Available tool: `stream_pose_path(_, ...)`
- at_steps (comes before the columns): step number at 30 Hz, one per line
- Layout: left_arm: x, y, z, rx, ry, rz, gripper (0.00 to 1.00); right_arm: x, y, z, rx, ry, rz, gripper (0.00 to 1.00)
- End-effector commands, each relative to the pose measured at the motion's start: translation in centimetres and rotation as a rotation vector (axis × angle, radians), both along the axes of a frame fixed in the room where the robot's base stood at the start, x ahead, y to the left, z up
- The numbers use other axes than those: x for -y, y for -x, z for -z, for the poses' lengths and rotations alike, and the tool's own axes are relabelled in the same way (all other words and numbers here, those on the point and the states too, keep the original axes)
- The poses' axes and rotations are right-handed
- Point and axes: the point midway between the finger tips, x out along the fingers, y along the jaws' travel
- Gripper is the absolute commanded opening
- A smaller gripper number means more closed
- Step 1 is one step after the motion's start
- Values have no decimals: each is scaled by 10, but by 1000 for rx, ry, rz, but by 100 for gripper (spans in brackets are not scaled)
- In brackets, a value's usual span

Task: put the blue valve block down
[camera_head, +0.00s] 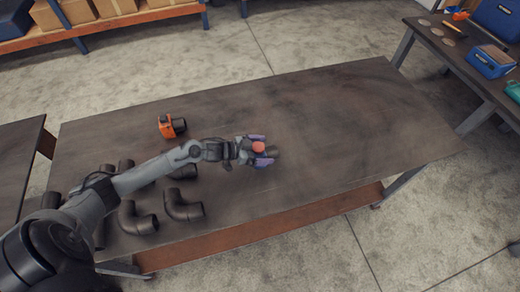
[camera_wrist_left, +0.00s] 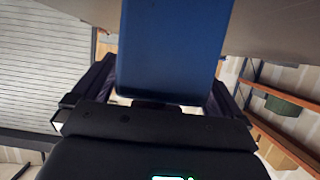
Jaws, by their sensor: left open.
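The blue valve block (camera_wrist_left: 175,50) fills the upper middle of the left wrist view, between the dark fingers of my left gripper (camera_wrist_left: 165,95). In the head view, my left gripper (camera_head: 255,150) is over the middle of the dark table. The gripper is open, with a finger on each side of the block. In the head view the block (camera_head: 264,162) is mostly covered by the gripper; blue-purple parts, a red round part and a dark pipe end show. I cannot tell whether its underside touches the table. My right gripper is in neither view.
An orange valve block (camera_head: 166,126) sits on the table (camera_head: 340,120) behind my left arm. Several black pipe elbows (camera_head: 183,208) lie at the table's front left. The right half is clear. A side bench at the right holds a blue box (camera_head: 491,62).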

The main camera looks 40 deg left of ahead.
Motion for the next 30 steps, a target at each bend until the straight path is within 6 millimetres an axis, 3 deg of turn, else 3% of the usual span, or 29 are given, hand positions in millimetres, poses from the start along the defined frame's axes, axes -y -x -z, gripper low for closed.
stream_pose_path(8, -8, 13, -8, -1, -1, -1, 100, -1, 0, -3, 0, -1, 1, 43)
stream_pose_path(21, -42, 69, -34, -3, -2, 0, 100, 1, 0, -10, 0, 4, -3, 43)
stream_pose_path(30, -56, 90, -45, -2, -1, 0, 100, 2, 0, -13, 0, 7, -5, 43)
